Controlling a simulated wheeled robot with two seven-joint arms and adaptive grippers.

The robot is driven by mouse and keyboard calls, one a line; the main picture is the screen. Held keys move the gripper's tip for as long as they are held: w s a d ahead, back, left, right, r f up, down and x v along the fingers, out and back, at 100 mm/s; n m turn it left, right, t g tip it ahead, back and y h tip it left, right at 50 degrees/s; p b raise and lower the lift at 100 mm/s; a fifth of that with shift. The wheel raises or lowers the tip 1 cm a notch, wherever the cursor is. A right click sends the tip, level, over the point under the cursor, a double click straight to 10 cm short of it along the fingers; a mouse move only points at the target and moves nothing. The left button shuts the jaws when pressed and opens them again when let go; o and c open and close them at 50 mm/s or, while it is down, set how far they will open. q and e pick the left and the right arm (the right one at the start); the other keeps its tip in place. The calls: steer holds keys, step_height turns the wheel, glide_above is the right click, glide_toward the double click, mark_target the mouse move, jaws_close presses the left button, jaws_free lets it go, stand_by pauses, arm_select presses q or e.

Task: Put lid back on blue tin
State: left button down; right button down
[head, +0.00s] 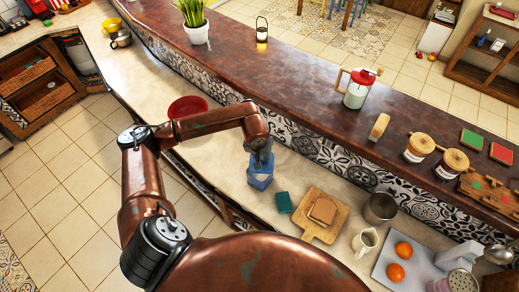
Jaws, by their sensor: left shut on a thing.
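The blue tin (261,181) stands on the pale lower counter near the middle of the head view. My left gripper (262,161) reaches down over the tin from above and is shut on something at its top. That thing appears to be the lid, mostly hidden by the fingers. I cannot tell whether the lid touches the tin's rim. My right gripper is not in view.
A red bowl (187,107) sits up-left of the tin. A dark green block (284,203) and a wooden board (311,232) with bread lie to the right. A metal pot (380,207) and a white jug (364,242) stand farther right. The raised brown bar (305,80) runs behind.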

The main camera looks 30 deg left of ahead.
arm_select(q)
steer(key=shift+w+a+f, duration=0.1)
steer(key=shift+a, duration=0.35)
steer(key=shift+f+b, duration=0.45)
steer(key=shift+f, duration=1.3)
step_height(320, 180, down, 3)
steer(key=shift+r+b, duration=0.1)
steer(key=shift+b, duration=1.15)
steer(key=shift+b, duration=0.75)
steer(key=shift+f+b, duration=0.2)
steer(key=shift+b, duration=0.7)
stand_by(0.3)
steer(key=c, duration=1.8)
jaws_free()
